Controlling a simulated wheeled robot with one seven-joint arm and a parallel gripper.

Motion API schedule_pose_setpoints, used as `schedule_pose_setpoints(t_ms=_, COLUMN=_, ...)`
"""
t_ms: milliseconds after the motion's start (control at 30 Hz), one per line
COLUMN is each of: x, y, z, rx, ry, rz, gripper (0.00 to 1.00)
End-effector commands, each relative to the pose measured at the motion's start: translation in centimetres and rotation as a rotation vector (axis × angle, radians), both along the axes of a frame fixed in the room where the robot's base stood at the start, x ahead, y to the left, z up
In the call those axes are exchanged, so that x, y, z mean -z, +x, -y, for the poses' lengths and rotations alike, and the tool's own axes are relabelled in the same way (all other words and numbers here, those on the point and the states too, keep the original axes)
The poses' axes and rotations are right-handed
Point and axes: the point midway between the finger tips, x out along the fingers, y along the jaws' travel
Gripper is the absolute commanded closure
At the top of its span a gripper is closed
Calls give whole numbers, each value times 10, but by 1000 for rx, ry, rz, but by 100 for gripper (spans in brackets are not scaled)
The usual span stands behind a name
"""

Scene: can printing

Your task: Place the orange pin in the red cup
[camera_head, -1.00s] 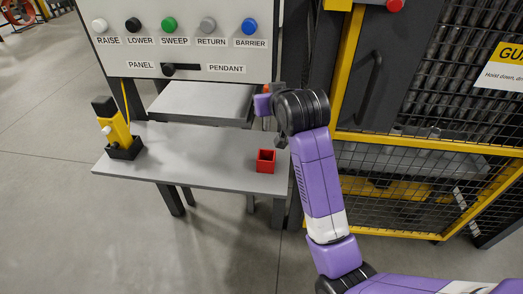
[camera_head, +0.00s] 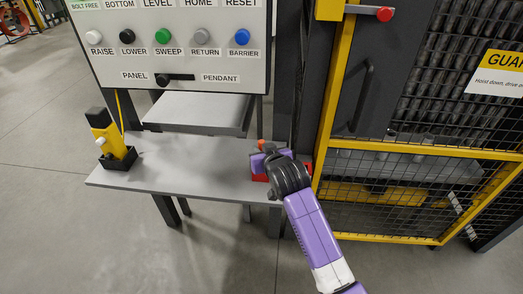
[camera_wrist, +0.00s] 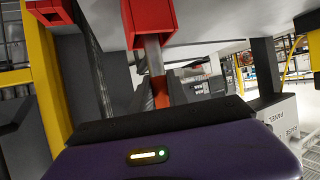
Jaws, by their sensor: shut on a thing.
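My gripper (camera_wrist: 160,92) is shut on the orange pin (camera_wrist: 158,88), with the fingers on either side of its orange part. The pin's grey shaft (camera_wrist: 153,56) points at the mouth of the red cup (camera_wrist: 150,14) and overlaps it in the wrist view. I cannot tell how deep the tip is in it. In the head view the pin's orange top (camera_head: 260,144) shows at my gripper (camera_head: 262,152), above the table. The red cup (camera_head: 259,177) stands on the grey table below, partly hidden by my gripper and wrist.
The grey table (camera_head: 190,172) is mostly bare. A yellow and black device in a black holder (camera_head: 118,158) stands at its left end. A button panel (camera_head: 170,45) and a grey shelf (camera_head: 195,115) are behind. A yellow-framed mesh guard (camera_head: 420,150) closes off the right.

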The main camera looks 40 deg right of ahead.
Motion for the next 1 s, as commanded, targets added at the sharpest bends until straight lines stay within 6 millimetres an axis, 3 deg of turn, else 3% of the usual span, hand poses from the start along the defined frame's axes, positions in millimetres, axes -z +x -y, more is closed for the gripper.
schedule_pose_setpoints(t_ms=367, x=3, y=0, z=0, rx=0, ry=-1, rz=3, gripper=100)
schedule_pose_setpoints(t_ms=400, x=4, y=0, z=0, rx=0, ry=0, rz=1, gripper=76)
schedule_pose_setpoints(t_ms=500, x=3, y=0, z=0, rx=0, ry=0, rz=0, gripper=59)
schedule_pose_setpoints(t_ms=867, x=0, y=0, z=0, rx=0, ry=0, rz=1, gripper=59)
schedule_pose_setpoints(t_ms=1000, x=-5, y=-10, z=-6, rx=-1, ry=-1, rz=1, gripper=59)
